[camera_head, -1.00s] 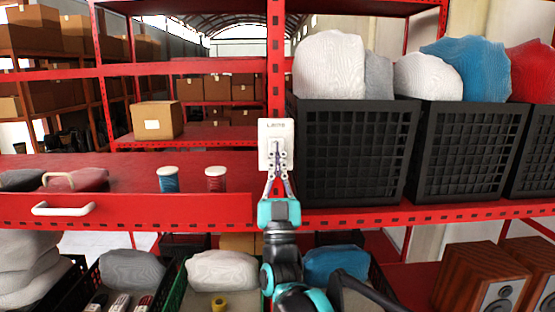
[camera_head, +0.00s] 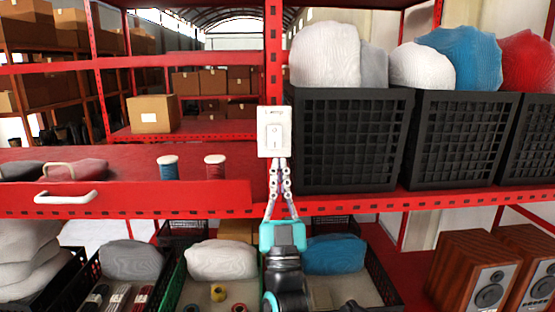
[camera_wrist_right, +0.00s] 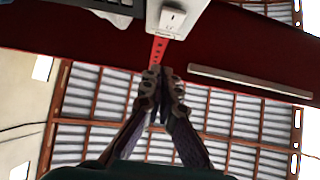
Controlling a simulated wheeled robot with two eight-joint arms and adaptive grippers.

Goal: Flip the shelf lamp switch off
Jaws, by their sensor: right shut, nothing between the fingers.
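The lamp switch is a white plate (camera_head: 275,113) with a rocker (camera_head: 274,136), mounted on the red shelf upright. In the right wrist view the rocker (camera_wrist_right: 172,19) shows at the top. Which way the rocker is tipped is too small to tell. My right gripper (camera_head: 279,161) points up with its fingertips at the plate's lower edge, below the rocker. In the right wrist view its fingers (camera_wrist_right: 160,72) are together, with nothing between them. Whether the tips touch the plate cannot be told. My left gripper is not in view.
Black crates (camera_head: 350,140) with cloth bundles stand close to the right of the switch. Two thread spools (camera_head: 168,168) sit on the red shelf (camera_head: 120,197) at left. Bins with rolls and bundles are below. Wooden speakers (camera_head: 478,272) stand lower right.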

